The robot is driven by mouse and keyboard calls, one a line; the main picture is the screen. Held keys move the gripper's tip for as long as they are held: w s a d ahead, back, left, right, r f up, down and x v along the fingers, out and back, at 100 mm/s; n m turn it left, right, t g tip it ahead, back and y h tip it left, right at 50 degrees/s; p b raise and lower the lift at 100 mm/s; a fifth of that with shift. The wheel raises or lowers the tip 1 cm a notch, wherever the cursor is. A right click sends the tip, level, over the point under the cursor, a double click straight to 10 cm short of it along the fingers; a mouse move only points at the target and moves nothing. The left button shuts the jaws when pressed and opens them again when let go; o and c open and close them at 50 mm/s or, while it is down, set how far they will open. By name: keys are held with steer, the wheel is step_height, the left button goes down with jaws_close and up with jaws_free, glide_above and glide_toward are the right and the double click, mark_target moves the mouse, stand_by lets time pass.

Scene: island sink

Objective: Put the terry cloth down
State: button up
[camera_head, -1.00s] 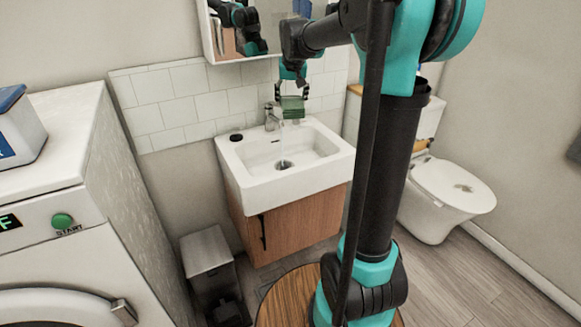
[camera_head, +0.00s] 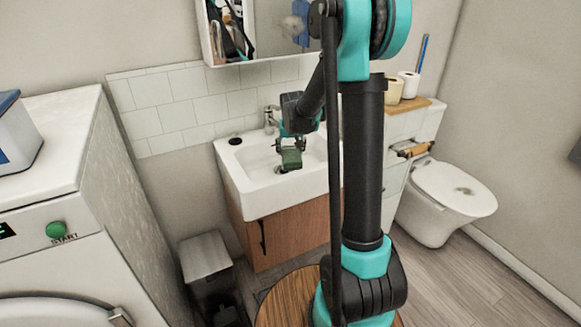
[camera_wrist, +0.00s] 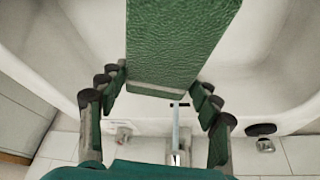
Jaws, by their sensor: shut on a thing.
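The terry cloth (camera_head: 291,160) is a small dark green block-like piece. It shows large in the wrist view (camera_wrist: 178,45), with a textured green face. My gripper (camera_head: 290,147) is shut on it, with the fingers on either side in the wrist view (camera_wrist: 160,92). The cloth hangs below my gripper, over the basin of the white sink (camera_head: 256,200). I cannot tell whether it touches the basin. The arm hides the right part of the sink.
The faucet (camera_head: 269,117) stands at the sink's back, with a round black item (camera_head: 235,141) on the rim to its left. A mirror cabinet (camera_head: 275,35) hangs above. A washing machine (camera_head: 50,200) is left, a bin (camera_head: 204,255) below, a toilet (camera_head: 450,190) right.

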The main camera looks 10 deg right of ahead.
mark_target(291, 154)
steer(key=shift+f, duration=4)
steer(key=shift+f, duration=0.1)
steer(key=o, duration=1.2)
steer(key=v, duration=1.1)
steer(key=shift+r, duration=0.25)
steer(key=shift+s+r, duration=0.3)
steer(key=shift+r, duration=0.05)
steer(key=shift+n, duration=0.5)
steer(key=s+d+f, duration=0.1)
steer(key=s+f, duration=0.1)
steer(key=s, duration=0.7)
steer(key=s+d+f, duration=0.1)
steer(key=s, duration=0.9)
steer(key=s+d+f, duration=0.1)
steer(key=s+f, duration=0.1)
steer(key=s, duration=0.7)
steer(key=shift+s+d+f, duration=0.25)
steer(key=shift+d+f, duration=0.05)
steer(key=shift+d, duration=0.05)
